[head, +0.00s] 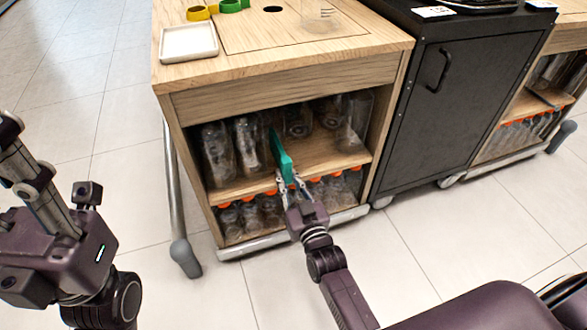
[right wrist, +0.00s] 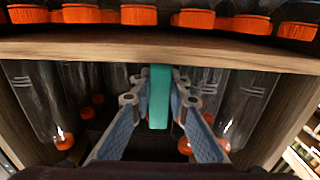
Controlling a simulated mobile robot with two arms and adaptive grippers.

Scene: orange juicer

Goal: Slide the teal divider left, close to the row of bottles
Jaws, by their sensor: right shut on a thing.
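The teal divider (head: 281,157) stands upright on the upper shelf of the wooden cart, its front edge toward me. Clear bottles (head: 247,145) stand on that shelf to its left, with a small gap between them and the divider. My right gripper (head: 290,182) reaches to the shelf front and is shut on the divider's front end. In the right wrist view, the teal divider (right wrist: 159,97) sits between the two fingertips, with clear bottles on both sides. Part of my left arm shows at the left of the head view, but its fingers do not.
More clear containers (head: 355,122) stand right of the divider. A wooden shelf edge (head: 325,166) lies below it, over a lower row of orange-capped bottles (right wrist: 138,15). The cart's side walls bound the opening. A black cabinet (head: 450,100) stands to the right.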

